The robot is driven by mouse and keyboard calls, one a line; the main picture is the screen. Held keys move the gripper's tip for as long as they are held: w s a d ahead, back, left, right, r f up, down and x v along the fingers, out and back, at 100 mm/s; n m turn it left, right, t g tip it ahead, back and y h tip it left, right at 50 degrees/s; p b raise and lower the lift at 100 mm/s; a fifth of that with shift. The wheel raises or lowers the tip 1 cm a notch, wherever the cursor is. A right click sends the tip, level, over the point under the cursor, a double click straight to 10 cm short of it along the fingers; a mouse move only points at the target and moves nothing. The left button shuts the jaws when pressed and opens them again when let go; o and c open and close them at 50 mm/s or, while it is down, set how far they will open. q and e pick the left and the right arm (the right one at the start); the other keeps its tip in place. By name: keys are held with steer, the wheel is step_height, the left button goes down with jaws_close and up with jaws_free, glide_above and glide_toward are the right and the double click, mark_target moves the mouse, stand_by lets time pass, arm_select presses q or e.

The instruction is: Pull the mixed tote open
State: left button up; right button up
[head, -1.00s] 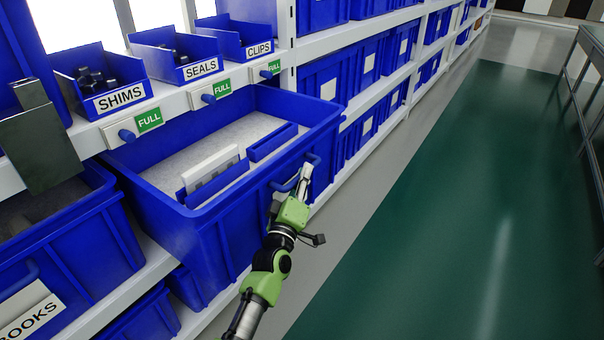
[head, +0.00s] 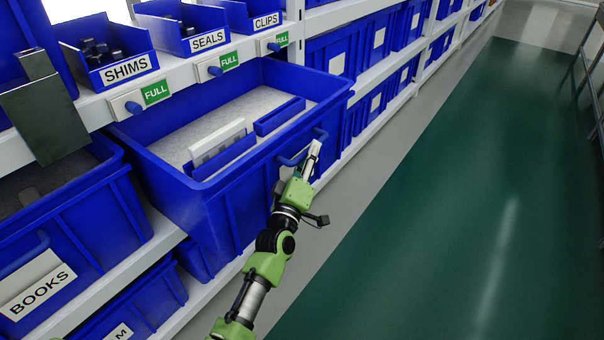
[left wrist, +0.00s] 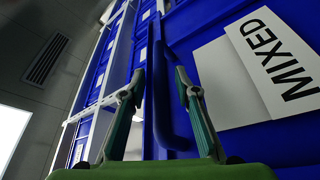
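The mixed tote (head: 225,215) is a large blue bin standing well out from the shelf row in the head view. Its inside shows a pale fill, a white card and blue dividers. In the left wrist view its white label (left wrist: 265,65) reads MIXED. A blue bar handle (head: 292,160) is on its front face. It also shows in the left wrist view (left wrist: 158,95), between the spread fingers of my left gripper (left wrist: 158,95). In the head view my left gripper (head: 297,170) is at the handle, its fingers apart. Contact cannot be told. My right gripper is not in view.
The BOOKS tote (head: 75,235) is at left on the same shelf level. Small bins marked SHIMS (head: 125,70), SEALS and CLIPS sit above, with FULL tags below them. More blue totes (head: 375,100) line the row beyond. The green floor aisle (head: 470,200) at right is clear.

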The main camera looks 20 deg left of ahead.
arm_select(q)
steer(key=v, duration=1)
steer(key=shift+s, duration=0.15)
